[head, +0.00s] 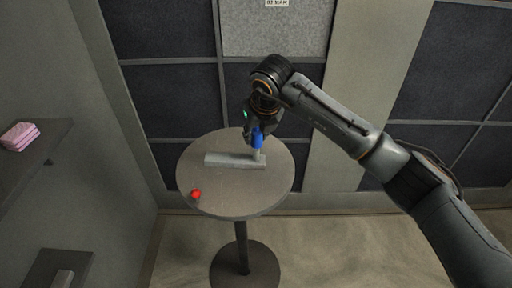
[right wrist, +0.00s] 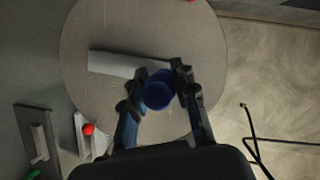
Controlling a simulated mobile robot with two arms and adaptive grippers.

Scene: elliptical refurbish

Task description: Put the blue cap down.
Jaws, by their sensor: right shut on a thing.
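The blue cap (head: 257,138) is held between the fingers of my right gripper (head: 258,134), above the right part of the round table (head: 235,202). In the right wrist view, the cap (right wrist: 158,91) shows as a round blue shape between the two fingers of the right gripper (right wrist: 160,88), which are shut on it. In the head view, the cap is near the right end of a long grey bar (head: 228,160) lying on the table. A small pale piece shows just under the cap; I cannot tell whether they touch. My left gripper is not in view.
A red ball (head: 195,194) lies near the table's front left edge. The table's front middle is clear. A shelf at the left holds a pink block (head: 19,136). Dark panelled walls (head: 170,100) stand behind the table. A black cable (right wrist: 255,140) lies on the floor.

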